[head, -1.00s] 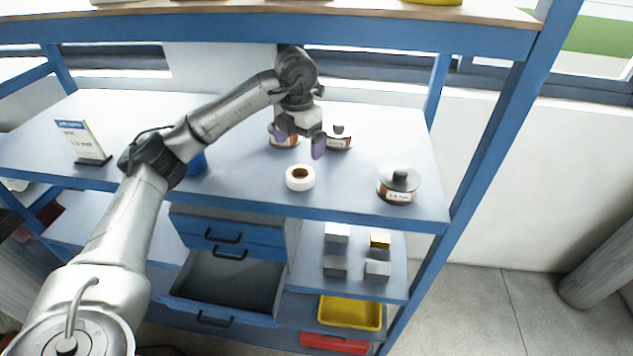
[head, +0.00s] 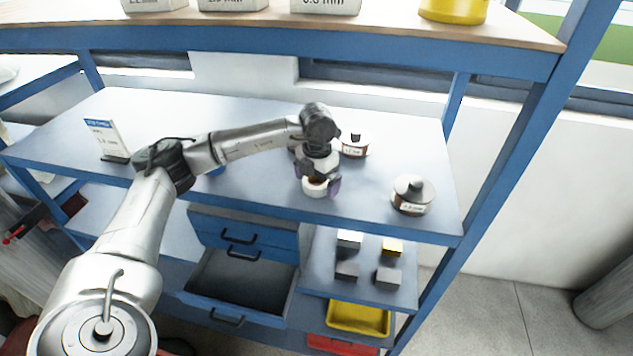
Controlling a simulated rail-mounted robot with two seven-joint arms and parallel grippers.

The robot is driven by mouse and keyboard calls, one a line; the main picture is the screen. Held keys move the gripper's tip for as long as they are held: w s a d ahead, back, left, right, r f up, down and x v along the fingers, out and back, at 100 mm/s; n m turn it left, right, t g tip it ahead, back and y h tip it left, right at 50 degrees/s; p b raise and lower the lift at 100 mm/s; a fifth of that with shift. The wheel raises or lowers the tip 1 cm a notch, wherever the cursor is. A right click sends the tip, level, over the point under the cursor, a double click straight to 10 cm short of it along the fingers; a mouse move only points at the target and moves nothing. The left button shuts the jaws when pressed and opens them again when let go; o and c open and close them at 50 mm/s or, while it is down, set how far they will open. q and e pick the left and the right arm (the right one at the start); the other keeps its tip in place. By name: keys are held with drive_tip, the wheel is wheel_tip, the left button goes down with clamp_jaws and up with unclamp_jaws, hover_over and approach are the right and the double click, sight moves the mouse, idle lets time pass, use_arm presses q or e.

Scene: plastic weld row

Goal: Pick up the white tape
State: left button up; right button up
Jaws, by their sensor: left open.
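The white tape (head: 314,190) is a small roll with a brown core, lying flat on the shelf near its front edge. My left gripper (head: 319,187) is over the tape with its purple-grey fingers apart, one on each side of the roll. The wrist hides the back of the roll. I cannot tell whether the fingers touch it. My right gripper is not in view.
A labelled spool (head: 411,195) stands to the right on the shelf (head: 262,178), and another spool (head: 355,145) stands behind the gripper. A sign (head: 105,139) stands at left. An open drawer (head: 240,280) and small blocks (head: 347,242) are below.

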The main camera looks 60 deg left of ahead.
use_arm(q)
drive_tip(key=shift+c, duration=0.5)
drive_tip(key=c, duration=0.8)
